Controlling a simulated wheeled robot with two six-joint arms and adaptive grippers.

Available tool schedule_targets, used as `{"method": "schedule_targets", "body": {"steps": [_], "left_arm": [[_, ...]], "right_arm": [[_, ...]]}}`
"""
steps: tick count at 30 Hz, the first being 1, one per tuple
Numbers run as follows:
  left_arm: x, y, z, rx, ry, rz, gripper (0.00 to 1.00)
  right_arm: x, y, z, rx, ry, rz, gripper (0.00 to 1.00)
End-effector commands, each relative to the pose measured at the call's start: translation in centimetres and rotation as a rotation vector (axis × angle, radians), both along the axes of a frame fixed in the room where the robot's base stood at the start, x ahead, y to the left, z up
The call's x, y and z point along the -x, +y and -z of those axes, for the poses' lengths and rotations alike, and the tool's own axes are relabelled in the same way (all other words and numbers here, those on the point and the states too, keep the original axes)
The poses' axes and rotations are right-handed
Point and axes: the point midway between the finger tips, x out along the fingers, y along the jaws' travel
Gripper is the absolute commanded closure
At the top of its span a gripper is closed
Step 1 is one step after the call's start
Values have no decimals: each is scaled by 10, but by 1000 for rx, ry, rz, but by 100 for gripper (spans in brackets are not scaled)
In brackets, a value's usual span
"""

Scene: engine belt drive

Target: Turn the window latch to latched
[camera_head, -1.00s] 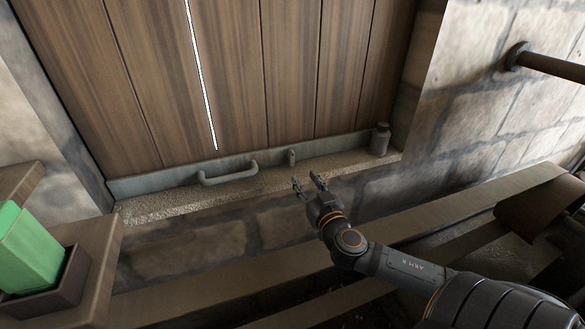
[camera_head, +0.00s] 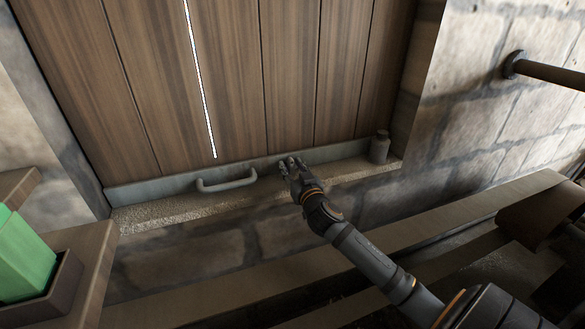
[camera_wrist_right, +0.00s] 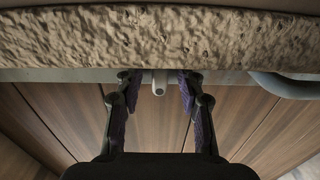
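The window latch (camera_wrist_right: 158,84) is a small grey piece on the metal rail. In the right wrist view it shows between my right gripper's two fingers, with a gap visible on each side. My right gripper (camera_head: 291,164) is open at the rail in the head view and hides the latch there; its fingers also show in the right wrist view (camera_wrist_right: 159,79). I cannot tell how deep the fingers reach around the latch. My left gripper is not in view.
A grey bar handle (camera_head: 227,181) is on the rail left of my right gripper. A grey bottle (camera_head: 380,147) stands on the stone sill (camera_head: 150,216) to the right. A green block (camera_head: 22,258) sits in a brown holder at lower left. A pipe (camera_head: 550,72) juts from the right wall.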

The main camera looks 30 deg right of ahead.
Motion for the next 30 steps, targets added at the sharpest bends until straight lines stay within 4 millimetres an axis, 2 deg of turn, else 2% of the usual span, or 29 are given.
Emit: {"method": "schedule_targets", "body": {"steps": [3, 11, 22, 30], "left_arm": [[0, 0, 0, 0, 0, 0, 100], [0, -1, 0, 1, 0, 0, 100], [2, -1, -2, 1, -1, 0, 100], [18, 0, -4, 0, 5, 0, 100]], "right_arm": [[0, 0, 0, 0, 0, 0, 64], [1, 0, 0, 1, 0, 1, 99], [1, 0, 0, 35, 9, 1, 100], [0, 1, -1, 192, 49, 1, 100]]}}
